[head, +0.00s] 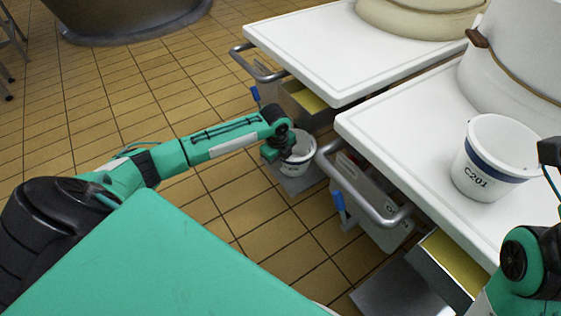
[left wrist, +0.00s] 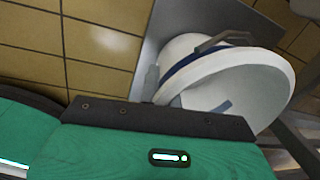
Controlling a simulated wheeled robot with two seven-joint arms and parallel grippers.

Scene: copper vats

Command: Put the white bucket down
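A white bucket with a blue band (left wrist: 185,62) fills the right of the left wrist view, tilted in that picture. In the head view this low bucket (head: 300,146) shows beyond the end of my left arm, over a grey plate (head: 303,184) near the floor. My left gripper (head: 285,147) is at its rim. In the left wrist view a grey finger shows outside the bucket wall and a grey piece shows inside. Whether they press on the wall is not clear. A second white bucket marked C201 (head: 487,163) stands upright on the near white table. My right gripper (head: 549,153) is cut off at the right edge.
The near white table (head: 400,140) and the far white table (head: 320,50) have metal rail handles (head: 365,205) jutting out close to my left arm. Open drawers (head: 455,262) show below the tops. Large pale vats stand on both tables.

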